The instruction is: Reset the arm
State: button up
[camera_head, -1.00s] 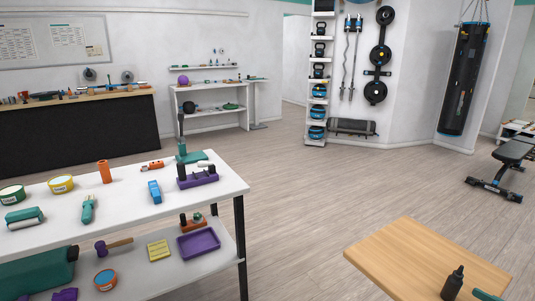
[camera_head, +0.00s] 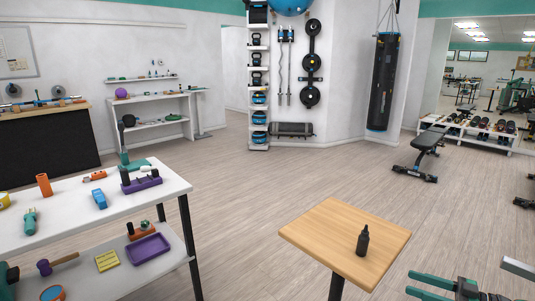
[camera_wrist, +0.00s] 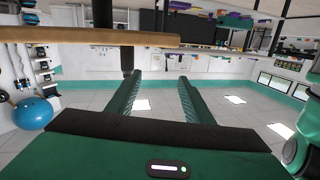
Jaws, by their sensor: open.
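My gripper (camera_head: 409,283) shows at the lower right of the head view, its two green fingers apart and pointing left, with nothing between them. It is beside the right front side of a small wooden table (camera_head: 335,235). A dark bottle (camera_head: 363,241) stands upright on that table, apart from the fingers. In the wrist view, which looks upside down, the fingers of my gripper (camera_wrist: 158,82) are spread and empty. The edge of the wooden table (camera_wrist: 65,37) crosses the upper left there, with the dark bottle (camera_wrist: 127,61) by the left finger.
A white two-level table (camera_head: 95,205) with several tools and a purple tray (camera_head: 149,249) stands at the left. A weight bench (camera_head: 425,150) and punching bag (camera_head: 384,80) are at the back right. A blue ball (camera_wrist: 32,113) shows in the wrist view. The floor mid-room is clear.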

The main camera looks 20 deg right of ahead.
jog(key=w+a+r+m+g+h, duration=0.1)
jog(key=a+r+m+g, duration=0.1)
jog(key=a+g, duration=0.45)
jog(key=w+a+r+m+g+h, duration=0.2)
jog(key=a+g, duration=0.4)
jog(key=g, duration=0.1)
jog(key=s+a+r+m+h, duration=0.3)
jog(key=s+a+r+m, duration=0.1)
jog(key=r, duration=0.2)
jog(key=s+a+r+m+h, duration=0.3)
jog(key=s+a+r+m, duration=0.1)
jog(key=r, duration=0.3)
jog(key=shift+s+m+h, duration=0.3)
jog(key=shift+s, duration=0.05)
jog(key=shift+g, duration=0.25)
jog(key=c, duration=0.4)
jog(key=shift+d, duration=0.1)
